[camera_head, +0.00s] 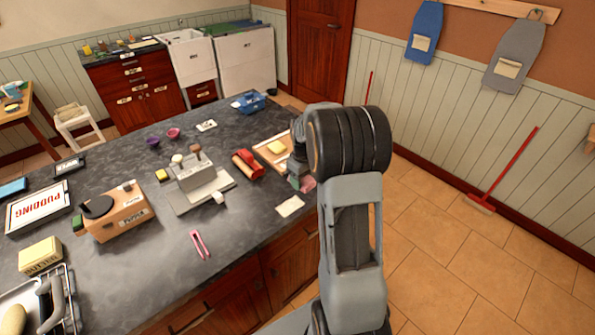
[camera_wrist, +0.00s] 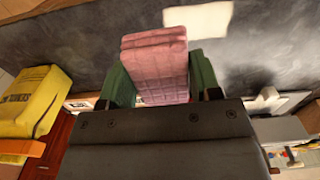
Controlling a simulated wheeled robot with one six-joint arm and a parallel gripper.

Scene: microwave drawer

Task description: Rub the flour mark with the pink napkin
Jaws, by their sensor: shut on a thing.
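The pink napkin (camera_wrist: 155,62) is a folded, quilted block between the two green fingers of my gripper (camera_wrist: 162,76) in the wrist view. My gripper is shut on it. In the head view my gripper (camera_head: 297,182) is over the right edge of the dark counter, and a bit of the pink napkin (camera_head: 309,185) shows beside it. The flour mark (camera_head: 290,206) is a flat whitish patch near the counter's front right edge, just below my gripper in the picture. In the wrist view the flour mark (camera_wrist: 198,18) lies beyond the napkin, apart from it in the picture.
A board with a yellow item (camera_head: 277,147) lies just behind my gripper. A red roller-like item (camera_head: 247,163) and a grey appliance (camera_head: 198,182) stand to the left. Pink tongs (camera_head: 200,243) lie further left. Bare counter surrounds the mark's left side.

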